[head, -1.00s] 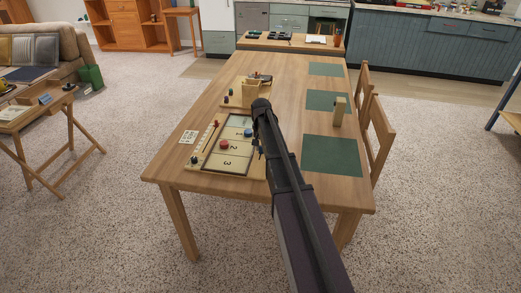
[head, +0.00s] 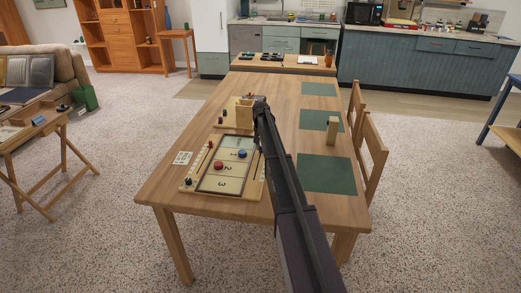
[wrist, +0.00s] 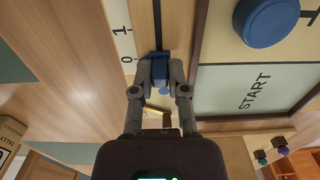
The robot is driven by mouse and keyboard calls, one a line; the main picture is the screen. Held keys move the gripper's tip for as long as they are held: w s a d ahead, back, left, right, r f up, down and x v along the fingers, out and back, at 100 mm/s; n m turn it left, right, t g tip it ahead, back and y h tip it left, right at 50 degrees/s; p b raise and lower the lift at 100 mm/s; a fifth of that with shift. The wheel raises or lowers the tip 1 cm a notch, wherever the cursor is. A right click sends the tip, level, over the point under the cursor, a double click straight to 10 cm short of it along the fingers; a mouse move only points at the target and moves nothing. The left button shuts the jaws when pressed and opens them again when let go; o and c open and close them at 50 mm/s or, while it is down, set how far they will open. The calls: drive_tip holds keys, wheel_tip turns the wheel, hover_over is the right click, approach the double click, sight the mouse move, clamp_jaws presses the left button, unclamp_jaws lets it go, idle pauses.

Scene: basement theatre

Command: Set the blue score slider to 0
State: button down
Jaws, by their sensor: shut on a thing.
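The blue score slider (wrist: 157,66) sits in its slot in the wrist view, beside the mark 0 (wrist: 127,60) on the pale scale; the mark 1 is farther up. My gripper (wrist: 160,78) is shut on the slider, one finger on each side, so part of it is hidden. In the head view the wooden game board (head: 203,190) lies on the table's left half. My arm covers the slider and gripper there.
A blue puck (head: 242,154) and a red puck (head: 218,166) lie on the board. A wooden box (head: 244,112) stands past its far end. Green mats (head: 323,174) and a small upright block (head: 332,131) are to the right on the table (head: 285,207).

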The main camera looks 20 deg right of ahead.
drive_tip(key=shift+w+d, duration=0.15)
drive_tip(key=shift+w, duration=0.1)
drive_tip(key=c, duration=0.6)
unclamp_jaws()
drive_tip(key=shift+c, duration=0.2)
drive_tip(key=shift+s, duration=0.15)
drive_tip(key=s+a, duration=0.3)
drive_tip(key=s, duration=0.2)
drive_tip(key=s+a, duration=0.2)
drive_tip(key=s, duration=0.3)
drive_tip(key=s+a+r+p, duration=0.1)
drive_tip(key=s+a, duration=0.2)
drive_tip(key=s, duration=0.2)
drive_tip(key=shift+a, duration=0.35)
wheel_tip(320, 180, up, 13)
drive_tip(key=p, duration=1.3)
drive_tip(key=s+a+n, duration=0.2)
drive_tip(key=s+n, duration=0.7)
drive_tip(key=n, duration=0.7)
drive_tip(key=shift+a+f, duration=0.15)
drive_tip(key=shift+a, duration=0.2)
